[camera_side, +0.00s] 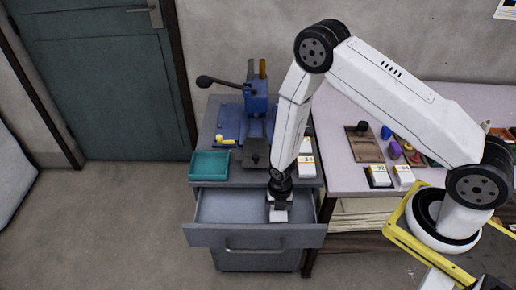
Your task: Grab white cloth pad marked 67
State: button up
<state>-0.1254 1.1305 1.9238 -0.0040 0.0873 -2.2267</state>
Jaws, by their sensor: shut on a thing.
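My gripper (277,208) points down over the open drawer (226,208) of the grey cabinet. It is shut on a small white pad (279,215), whose white face shows at and below the fingertips. No number can be read on this pad, so I cannot tell if it is the one marked 67. More white pads with orange marks lie on the cabinet top (306,170), just right of my arm. Two others, a left one (379,176) and a right one (403,175), lie on the table. Their numbers are too small to read surely.
A teal tray (209,164) sits on the cabinet's left side. A blue press (256,105) with a black lever stands behind it. A brown board (364,145) and several coloured pieces lie on the table. The drawer looks empty around my gripper.

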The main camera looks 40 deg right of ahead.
jog(key=shift+r, duration=0.1)
notch_tip(320, 180, up, 10)
dwell(0.9)
jog(key=shift+w, duration=0.1)
dwell(0.4)
